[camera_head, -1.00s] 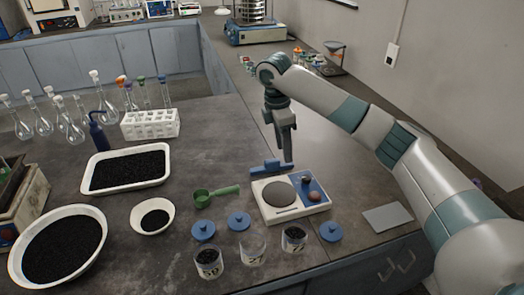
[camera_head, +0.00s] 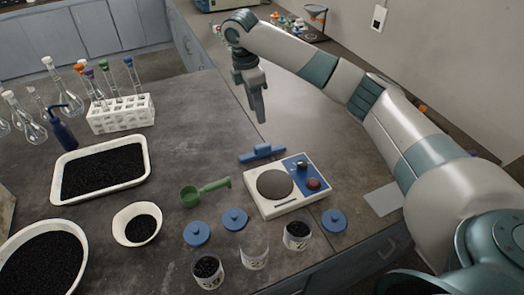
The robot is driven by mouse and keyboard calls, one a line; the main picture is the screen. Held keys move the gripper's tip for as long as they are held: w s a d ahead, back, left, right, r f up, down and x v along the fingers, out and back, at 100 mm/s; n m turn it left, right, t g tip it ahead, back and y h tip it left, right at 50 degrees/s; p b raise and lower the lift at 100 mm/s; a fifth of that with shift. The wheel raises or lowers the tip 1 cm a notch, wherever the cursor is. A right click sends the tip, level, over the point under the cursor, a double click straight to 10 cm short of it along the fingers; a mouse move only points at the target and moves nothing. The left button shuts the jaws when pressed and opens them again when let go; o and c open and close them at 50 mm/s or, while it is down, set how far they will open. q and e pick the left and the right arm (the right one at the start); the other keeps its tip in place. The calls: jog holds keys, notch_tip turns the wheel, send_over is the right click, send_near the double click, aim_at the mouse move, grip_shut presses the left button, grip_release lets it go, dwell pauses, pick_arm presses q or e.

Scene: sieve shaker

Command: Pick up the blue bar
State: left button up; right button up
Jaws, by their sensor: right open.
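The blue bar (camera_head: 262,153) lies on the dark bench just behind the white scale (camera_head: 267,205), with a small raised block on its middle. My right gripper (camera_head: 261,117) is open and points down above and behind the bar, apart from it. Nothing shows between its fingers. My left gripper is not in view.
The scale has a round grey plate and a blue panel with knobs. Jars of black grains (camera_head: 208,271), blue lids (camera_head: 235,219) and a green scoop (camera_head: 205,193) are in front and left. A white tray (camera_head: 147,178) and tube rack (camera_head: 121,114) stand farther left.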

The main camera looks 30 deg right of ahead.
jog(key=p, duration=0.2)
send_near(262, 145)
jog(key=shift+s+d+f, duration=0.1)
jog(key=shift+s+d, duration=0.2)
jog(key=shift+s, duration=0.1)
jog(key=f, duration=0.2)
jog(key=f+p, duration=0.1)
jog(key=f, duration=0.1)
jog(key=shift+d, duration=0.25)
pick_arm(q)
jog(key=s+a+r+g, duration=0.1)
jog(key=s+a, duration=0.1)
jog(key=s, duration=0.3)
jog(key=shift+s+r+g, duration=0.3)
pick_arm(e)
jog(key=shift+f, duration=0.6)
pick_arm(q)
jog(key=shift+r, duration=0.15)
pick_arm(e)
jog(key=shift+d+f+p, duration=0.1)
jog(key=shift+f+p, duration=0.25)
jog(key=shift+p, duration=0.05)
jog(key=shift+w+d+f+p, duration=0.1)
jog(key=shift+f+p, duration=0.3)
jog(key=shift+f, duration=0.7)
jog(key=shift+w+d+f+p, duration=0.1)
jog(key=shift+f+p, duration=0.25)
jog(key=shift+f, duration=0.8)
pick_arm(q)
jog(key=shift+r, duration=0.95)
